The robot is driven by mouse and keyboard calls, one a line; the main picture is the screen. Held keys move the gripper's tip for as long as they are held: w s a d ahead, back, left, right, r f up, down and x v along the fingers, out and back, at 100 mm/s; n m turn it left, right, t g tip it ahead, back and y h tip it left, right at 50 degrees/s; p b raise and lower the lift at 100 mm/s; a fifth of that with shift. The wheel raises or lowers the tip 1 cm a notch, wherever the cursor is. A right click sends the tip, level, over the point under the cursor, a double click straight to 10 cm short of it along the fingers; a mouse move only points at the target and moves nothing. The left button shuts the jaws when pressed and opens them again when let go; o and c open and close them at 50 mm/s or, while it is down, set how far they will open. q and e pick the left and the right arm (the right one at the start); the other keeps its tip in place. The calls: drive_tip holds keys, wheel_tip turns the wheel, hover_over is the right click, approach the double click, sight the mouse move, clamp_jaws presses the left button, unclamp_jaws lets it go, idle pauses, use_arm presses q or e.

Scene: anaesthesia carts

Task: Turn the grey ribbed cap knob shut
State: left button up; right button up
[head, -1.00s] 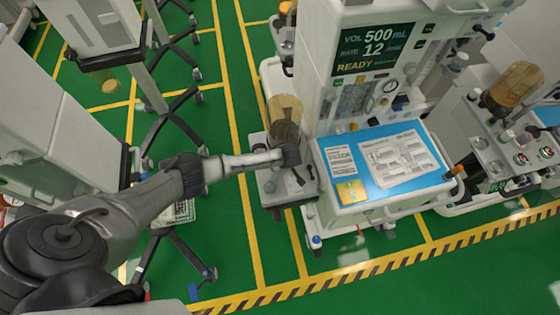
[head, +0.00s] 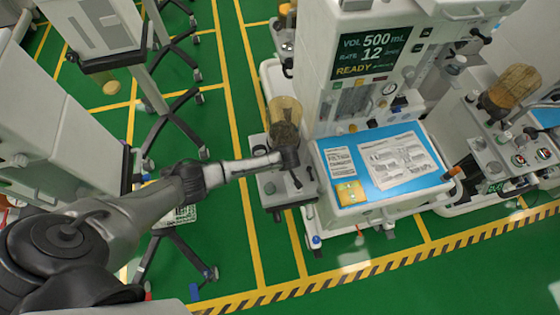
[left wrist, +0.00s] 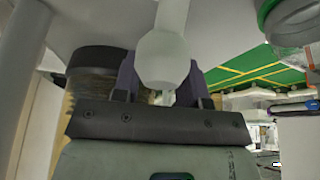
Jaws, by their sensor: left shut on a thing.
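My left gripper (head: 290,160) comes in from the left, at the small side unit (head: 275,190) just below the amber canister (head: 285,112). In the left wrist view its two dark fingers (left wrist: 157,88) stand on either side of a pale rounded piece on a stalk (left wrist: 165,58). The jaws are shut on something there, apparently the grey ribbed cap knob. Its ribs are hidden, by the pale piece in the wrist view and by my gripper in the head view. A dark ribbed collar (left wrist: 92,57) shows left of the fingers. My right gripper is not in view.
The anaesthesia cart with a blue work top (head: 415,178) and a display (head: 372,52) stands right of the gripper. Another amber canister (head: 514,87) is at far right. Wheeled stands (head: 175,125) are at left. Green floor is open in front.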

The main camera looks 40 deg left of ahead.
use_arm(q)
drive_tip(key=shift+s+r+m+p, duration=0.15)
drive_tip(key=shift+m+p, duration=0.65)
drive_tip(key=shift+p, duration=0.05)
drive_tip(key=shift+m+t+h+p, duration=0.4)
drive_tip(key=shift+m+t+p, duration=0.15)
drive_tip(key=shift+m, duration=0.35)
drive_tip(key=m+p, duration=0.1)
drive_tip(key=m, duration=0.1)
drive_tip(key=shift+m+t+h, duration=0.25)
drive_tip(key=shift+m+h, duration=0.15)
drive_tip(key=m, duration=0.2)
drive_tip(key=shift+a+m+t+h+p, duration=0.15)
drive_tip(key=shift+m+t+h+p, duration=0.15)
drive_tip(key=shift+t+h, duration=0.1)
drive_tip(key=m, duration=0.1)
drive_tip(key=m+h, duration=0.1)
drive_tip(key=m, duration=0.1)
drive_tip(key=shift+f+m, duration=0.2)
drive_tip(key=shift+m, duration=0.1)
drive_tip(key=m+h+b, duration=0.1)
drive_tip(key=m, duration=0.1)
drive_tip(key=shift+a+m, duration=0.1)
drive_tip(key=shift+m, duration=0.2)
drive_tip(key=shift+m+h+b, duration=0.4)
drive_tip(key=shift+m, duration=0.1)
